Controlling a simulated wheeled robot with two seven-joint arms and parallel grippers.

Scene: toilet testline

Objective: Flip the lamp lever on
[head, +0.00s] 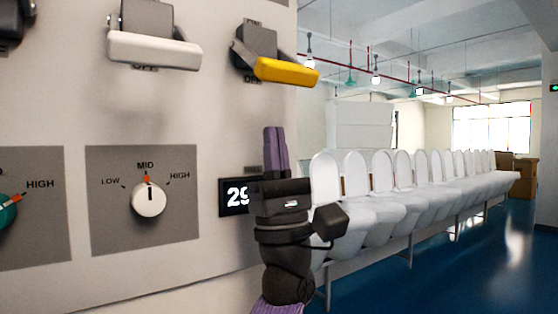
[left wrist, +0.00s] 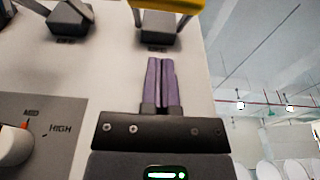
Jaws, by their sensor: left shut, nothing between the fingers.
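A lever with a yellow handle (head: 286,71) is on the panel at the upper right, its handle down over an OFF label. A lever with a white handle (head: 153,50) is to its left, also over an OFF label. Which one works the lamp cannot be told. My left gripper (head: 276,150) points up, below the yellow lever and apart from it. Its purple fingers are shut and empty. In the left wrist view the fingers (left wrist: 161,82) point up toward the yellow handle (left wrist: 165,4), partly cut off at the top edge. My right gripper is not in view.
The panel also carries a white knob (head: 149,200) set near MID, a teal knob (head: 6,212) and a number display (head: 234,197) partly hidden by my gripper. A row of white toilets (head: 385,205) stands to the right. Free air lies between gripper and levers.

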